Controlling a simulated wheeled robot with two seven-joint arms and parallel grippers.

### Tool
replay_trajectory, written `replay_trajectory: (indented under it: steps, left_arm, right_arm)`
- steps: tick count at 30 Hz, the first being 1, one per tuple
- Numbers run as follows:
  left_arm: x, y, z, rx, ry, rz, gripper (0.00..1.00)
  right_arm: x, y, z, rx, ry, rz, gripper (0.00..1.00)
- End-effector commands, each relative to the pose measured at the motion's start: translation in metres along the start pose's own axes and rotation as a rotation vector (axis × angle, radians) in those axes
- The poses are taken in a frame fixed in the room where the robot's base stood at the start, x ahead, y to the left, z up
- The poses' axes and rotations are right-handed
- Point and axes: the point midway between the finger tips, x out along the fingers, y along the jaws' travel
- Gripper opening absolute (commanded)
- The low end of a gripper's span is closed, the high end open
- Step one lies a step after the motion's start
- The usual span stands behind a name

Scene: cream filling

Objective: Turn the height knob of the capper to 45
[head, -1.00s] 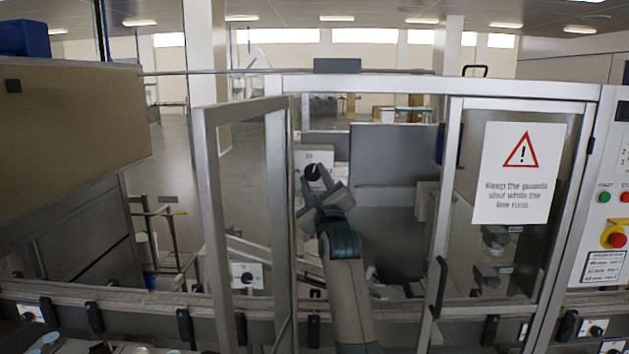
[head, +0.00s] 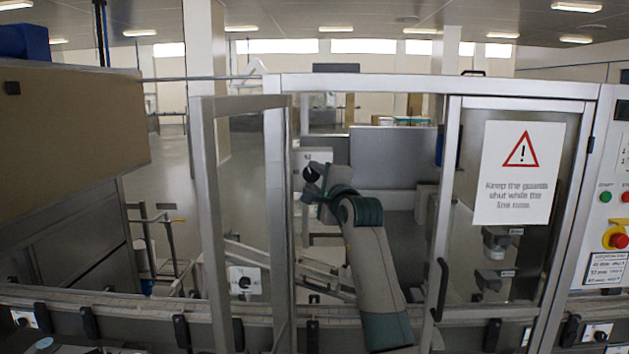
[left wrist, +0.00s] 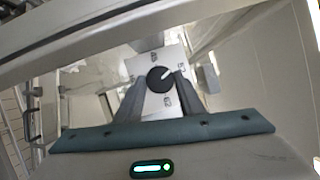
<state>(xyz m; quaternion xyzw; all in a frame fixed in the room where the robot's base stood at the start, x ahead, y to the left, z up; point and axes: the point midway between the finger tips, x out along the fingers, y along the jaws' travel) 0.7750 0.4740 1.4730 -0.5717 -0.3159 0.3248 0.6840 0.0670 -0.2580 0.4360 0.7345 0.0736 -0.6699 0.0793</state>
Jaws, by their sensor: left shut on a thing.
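The height knob is a round black dial (head: 310,173) on a white plate (head: 318,154) inside the capper's guard frame. The left wrist view shows the knob (left wrist: 160,79) with a white pointer mark toward the upper right. Small labels surround it on the plate (left wrist: 148,106), too small there to read surely. My left gripper (head: 314,182) reaches through the open guard doorway and is shut on the knob. Its two dark fingers (left wrist: 160,92) sit at either side of the knob in the left wrist view. My right gripper is not in view.
An open guard door (head: 208,200) stands left of my arm. A shut door with a warning sign (head: 517,173) stands at right. Another black knob on a white plate (head: 245,281) is lower left. A control panel (head: 606,200) is at far right.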

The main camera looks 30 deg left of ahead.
Motion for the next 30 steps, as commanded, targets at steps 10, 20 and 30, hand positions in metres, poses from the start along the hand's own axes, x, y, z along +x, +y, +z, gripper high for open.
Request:
replay_trajectory:
  steps: [10, 20, 30]
  left_arm:
    - [0.001, -0.007, 0.0, -0.304, 0.002, 0.124, 0.13]
    - [0.001, -0.009, 0.002, -0.594, 0.001, 0.243, 0.13]
    - [0.002, -0.01, 0.003, -0.837, 0.003, 0.345, 0.13]
  right_arm:
    - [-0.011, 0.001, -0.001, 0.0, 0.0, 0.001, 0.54]
    - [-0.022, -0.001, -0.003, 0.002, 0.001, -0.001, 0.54]
    - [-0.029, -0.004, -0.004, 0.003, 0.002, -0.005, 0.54]
